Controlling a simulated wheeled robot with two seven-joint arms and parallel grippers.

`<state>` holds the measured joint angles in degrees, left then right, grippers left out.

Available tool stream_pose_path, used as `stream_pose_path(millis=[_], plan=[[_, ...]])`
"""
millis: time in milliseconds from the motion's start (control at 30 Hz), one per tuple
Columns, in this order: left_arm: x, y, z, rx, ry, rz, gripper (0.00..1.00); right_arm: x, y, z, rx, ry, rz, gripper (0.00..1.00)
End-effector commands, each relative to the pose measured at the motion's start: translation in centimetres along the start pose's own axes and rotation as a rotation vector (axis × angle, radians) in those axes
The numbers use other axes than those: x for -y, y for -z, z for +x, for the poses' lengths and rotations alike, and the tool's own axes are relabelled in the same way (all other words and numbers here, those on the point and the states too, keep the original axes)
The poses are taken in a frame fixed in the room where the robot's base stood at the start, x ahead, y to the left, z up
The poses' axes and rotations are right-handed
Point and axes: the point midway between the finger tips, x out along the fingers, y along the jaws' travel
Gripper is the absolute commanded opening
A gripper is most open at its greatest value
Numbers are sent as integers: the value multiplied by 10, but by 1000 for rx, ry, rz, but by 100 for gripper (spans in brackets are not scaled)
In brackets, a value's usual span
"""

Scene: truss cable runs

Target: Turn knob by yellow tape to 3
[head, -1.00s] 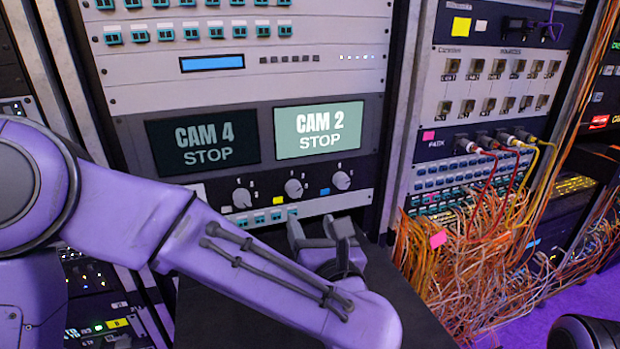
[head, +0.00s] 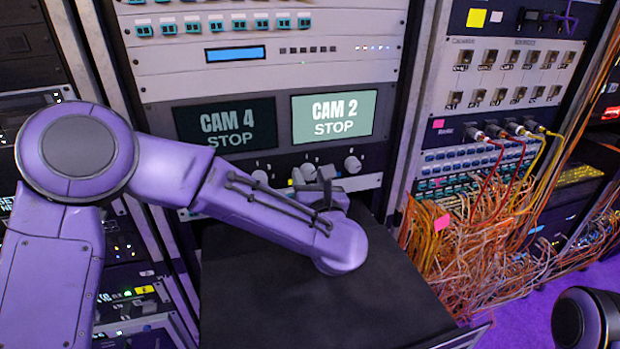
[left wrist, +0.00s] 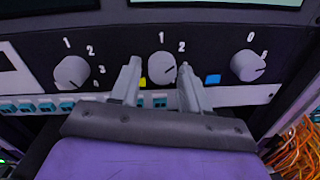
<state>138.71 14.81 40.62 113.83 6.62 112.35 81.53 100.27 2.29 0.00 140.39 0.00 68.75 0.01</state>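The knob by the yellow tape is the middle one of three pale round knobs; it shows in the left wrist view (left wrist: 162,66) and the head view (head: 308,171). The yellow tape (left wrist: 143,83) is at its lower left. The numbers 1 and 2 show above it; its dark pointer line appears to point right, and any number there is hidden by a finger. My left gripper (left wrist: 160,69) is open, one finger on each side of this knob, with gaps visible. In the head view the left gripper (head: 312,179) is at the knob row. My right gripper is out of view.
A left knob (left wrist: 72,72) and a right knob (left wrist: 248,65) flank it, with blue tape (left wrist: 213,79) between. Above are a CAM 4 STOP screen (head: 226,124) and a lit CAM 2 STOP screen (head: 334,116). Loose orange cables (head: 470,235) hang at the right.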

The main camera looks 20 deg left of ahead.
Motion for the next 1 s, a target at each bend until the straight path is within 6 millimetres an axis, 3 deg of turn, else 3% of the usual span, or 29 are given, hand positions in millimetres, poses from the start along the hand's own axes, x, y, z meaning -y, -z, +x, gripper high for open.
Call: stream_pose_path(millis=[33,100,133,567,1000], plan=[[0,0,0,0,0,0,28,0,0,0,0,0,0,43],[0,0,0,0,0,0,5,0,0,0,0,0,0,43],[0,0,0,0,-1,0,4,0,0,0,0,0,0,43],[0,1,0,-2,1,60,4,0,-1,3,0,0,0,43],[-1,0,0,-22,4,401,4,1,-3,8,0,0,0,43]])
